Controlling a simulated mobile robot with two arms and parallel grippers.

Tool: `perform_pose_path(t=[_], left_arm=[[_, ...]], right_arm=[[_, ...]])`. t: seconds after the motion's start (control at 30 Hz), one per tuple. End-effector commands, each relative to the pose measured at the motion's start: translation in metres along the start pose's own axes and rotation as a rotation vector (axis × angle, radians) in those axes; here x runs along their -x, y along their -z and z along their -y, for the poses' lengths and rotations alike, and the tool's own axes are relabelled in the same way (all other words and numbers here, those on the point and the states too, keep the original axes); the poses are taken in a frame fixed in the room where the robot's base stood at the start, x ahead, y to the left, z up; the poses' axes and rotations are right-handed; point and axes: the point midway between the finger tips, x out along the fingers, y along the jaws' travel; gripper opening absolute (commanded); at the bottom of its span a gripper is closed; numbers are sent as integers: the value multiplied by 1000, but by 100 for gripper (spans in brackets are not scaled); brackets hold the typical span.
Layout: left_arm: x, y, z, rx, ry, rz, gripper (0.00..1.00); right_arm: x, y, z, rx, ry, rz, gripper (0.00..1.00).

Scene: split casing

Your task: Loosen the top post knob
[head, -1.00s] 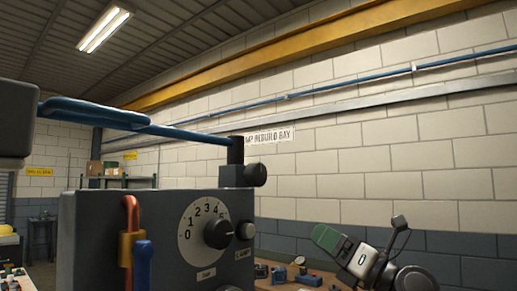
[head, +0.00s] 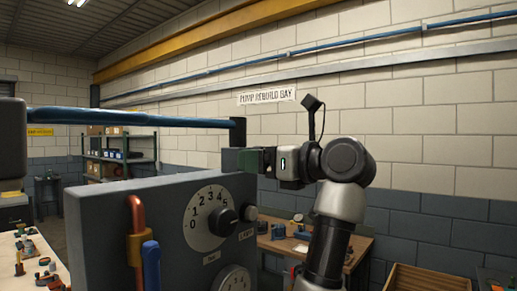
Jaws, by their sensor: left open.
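The dark grey casing (head: 90,230) fills the lower left of the head view. A dark upright post (head: 238,130) stands at its top right and holds the end of a blue bar (head: 130,118). My right gripper is out of view.
A wooden bench (head: 275,243) with small parts stands behind. A wooden crate (head: 430,278) is at lower right. Shelving (head: 118,157) stands at the back left.

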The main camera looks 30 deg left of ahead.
Motion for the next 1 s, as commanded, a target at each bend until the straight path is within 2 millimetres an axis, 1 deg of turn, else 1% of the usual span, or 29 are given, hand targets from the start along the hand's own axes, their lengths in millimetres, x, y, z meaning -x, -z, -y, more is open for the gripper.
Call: perform_pose_path(t=[0.03, 0.13, 0.4, 0.47, 0.7, 0.73, 1.0], left_arm=[[-5, -2, 0, -1, -1, 1, 76], [-9, -1, 0, 1, -1, 2, 76], [-10, 0, 0, 0, 0, 2, 76], [-10, 0, 0, 0, 0, 1, 68], [-10, 0, 0, 0, 0, 2, 31], [-10, 0, 0, 0, 0, 2, 27], [-10, 1, 0, 29, 1, 1, 27]], right_arm=[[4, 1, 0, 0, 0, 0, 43], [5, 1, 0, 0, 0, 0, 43], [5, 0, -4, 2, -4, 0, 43], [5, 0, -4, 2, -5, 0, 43], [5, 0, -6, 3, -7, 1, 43], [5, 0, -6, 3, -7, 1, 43], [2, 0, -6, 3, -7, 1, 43]])
